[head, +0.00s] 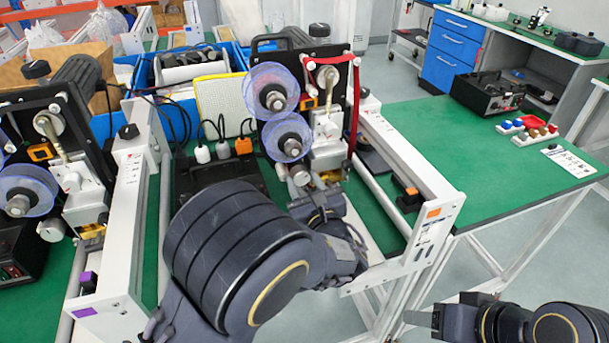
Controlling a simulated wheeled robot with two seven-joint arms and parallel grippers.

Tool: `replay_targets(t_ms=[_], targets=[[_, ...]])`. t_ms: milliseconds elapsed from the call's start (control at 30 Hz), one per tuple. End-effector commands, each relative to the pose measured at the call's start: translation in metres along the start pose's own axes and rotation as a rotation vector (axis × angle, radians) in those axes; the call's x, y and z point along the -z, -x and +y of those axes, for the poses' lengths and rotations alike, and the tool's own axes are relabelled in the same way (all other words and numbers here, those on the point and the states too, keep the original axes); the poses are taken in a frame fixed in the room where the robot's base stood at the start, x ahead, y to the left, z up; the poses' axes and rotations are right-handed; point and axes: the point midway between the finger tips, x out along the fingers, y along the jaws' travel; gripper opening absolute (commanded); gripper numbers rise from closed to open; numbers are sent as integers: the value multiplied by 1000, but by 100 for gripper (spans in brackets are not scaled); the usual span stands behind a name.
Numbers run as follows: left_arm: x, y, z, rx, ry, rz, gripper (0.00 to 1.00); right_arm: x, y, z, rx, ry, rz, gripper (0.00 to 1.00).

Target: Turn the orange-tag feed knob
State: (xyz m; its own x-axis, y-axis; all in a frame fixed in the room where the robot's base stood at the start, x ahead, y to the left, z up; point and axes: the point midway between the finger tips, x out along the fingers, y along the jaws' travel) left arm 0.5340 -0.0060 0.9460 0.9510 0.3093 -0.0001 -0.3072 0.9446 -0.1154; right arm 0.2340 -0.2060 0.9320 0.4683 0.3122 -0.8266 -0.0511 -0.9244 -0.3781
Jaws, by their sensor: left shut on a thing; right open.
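The orange tag (433,213) is on the front end of the white frame of the right-hand coder. A grey round knob (300,175), which appears to be its feed knob, sits low on the coder's front, below the lower blue film reel. My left gripper (317,194) is at the coder's lower front and appears shut on this knob; its fingers and wrist hide much of the contact. My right gripper (421,319) is open and empty, low at the right, away from the coder.
A second coder with a purple tag (85,312) stands at the left. A small block with an orange top (410,193) is inside the right frame. The green bench (470,165) at right holds a black device (488,94) and small coloured parts. Floor shows between the benches.

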Motion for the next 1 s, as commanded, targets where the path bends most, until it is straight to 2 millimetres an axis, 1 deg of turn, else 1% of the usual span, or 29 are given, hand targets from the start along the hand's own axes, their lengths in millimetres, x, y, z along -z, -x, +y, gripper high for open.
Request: replay_targets(t_ms=[33,100,400,967,1000], targets=[[-2,0,0,1,-35,2,16,3,6,-3,0,0,0,55],[-2,0,0,1,-78,2,16,5,9,-4,0,0,0,55],[0,0,0,1,-192,1,16,9,17,-8,0,0,0,55],[1,0,0,1,-218,1,16,9,18,-8,0,0,0,55],[1,0,0,1,-218,1,44,9,18,-8,0,0,0,55]])
